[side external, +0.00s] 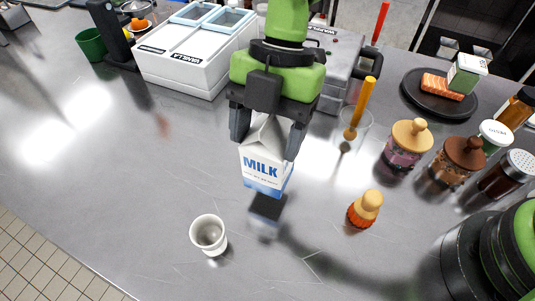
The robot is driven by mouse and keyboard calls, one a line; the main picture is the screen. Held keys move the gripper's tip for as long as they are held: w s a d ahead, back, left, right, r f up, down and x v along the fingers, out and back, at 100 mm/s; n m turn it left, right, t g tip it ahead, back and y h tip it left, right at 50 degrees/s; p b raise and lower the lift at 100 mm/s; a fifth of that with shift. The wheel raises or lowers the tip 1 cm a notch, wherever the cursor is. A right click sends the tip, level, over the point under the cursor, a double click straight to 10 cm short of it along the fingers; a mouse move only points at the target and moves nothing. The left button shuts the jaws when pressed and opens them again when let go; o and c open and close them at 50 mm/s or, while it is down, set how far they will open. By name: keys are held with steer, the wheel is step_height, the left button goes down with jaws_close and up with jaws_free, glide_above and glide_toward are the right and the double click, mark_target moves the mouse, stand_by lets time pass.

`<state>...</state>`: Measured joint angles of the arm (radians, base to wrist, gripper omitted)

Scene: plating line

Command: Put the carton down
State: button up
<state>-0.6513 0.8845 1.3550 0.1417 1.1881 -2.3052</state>
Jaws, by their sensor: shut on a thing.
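A white and blue milk carton (266,168) with "MILK" on its front is held upright, tilted slightly in the picture. My gripper (268,140), with dark fingers on a green wrist, is shut on the carton's upper part from above. The carton's base is above the grey metal counter (130,190), with a dark shadow or reflection just below it. The fingers cover parts of the carton's left and right sides.
A white cup (208,232) stands front left of the carton. An orange bottle with a tan top (366,208) is to the right. A glass with a honey dipper (353,128) and lidded jars (409,145) stand farther right. A white container box (190,58) is behind. The left counter is clear.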

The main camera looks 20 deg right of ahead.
steer(key=shift+f, duration=2.15)
steer(key=shift+f, duration=0.15)
steer(key=o, duration=1.7)
steer(key=shift+c, duration=0.2)
